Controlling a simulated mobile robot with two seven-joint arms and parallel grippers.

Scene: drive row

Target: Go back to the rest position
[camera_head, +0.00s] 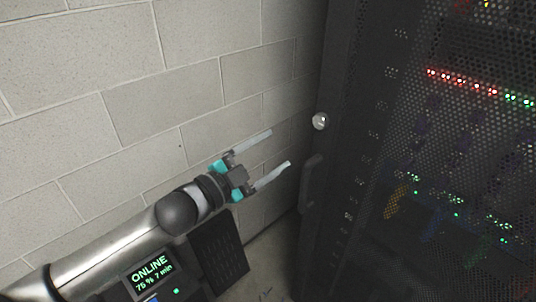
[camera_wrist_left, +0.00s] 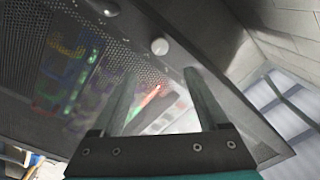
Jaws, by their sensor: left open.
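My left gripper (camera_head: 280,149) reaches in from the lower left of the head view. Its two fingers are spread apart with nothing between them. It points toward the edge of the dark perforated rack door (camera_head: 390,120), short of the door handle (camera_head: 311,183) and the round silver knob (camera_head: 320,121). In the left wrist view the open fingers (camera_wrist_left: 158,88) show in front of the rack door (camera_wrist_left: 60,90), with the round knob (camera_wrist_left: 159,46) beyond them. My right gripper is not in view.
A pale block wall (camera_head: 120,90) runs close behind my left arm. A dark box with a lit "ONLINE" display (camera_head: 150,272) stands below the arm. Red and green lights (camera_head: 462,82) glow behind the mesh. A little floor (camera_head: 275,262) shows between wall and rack.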

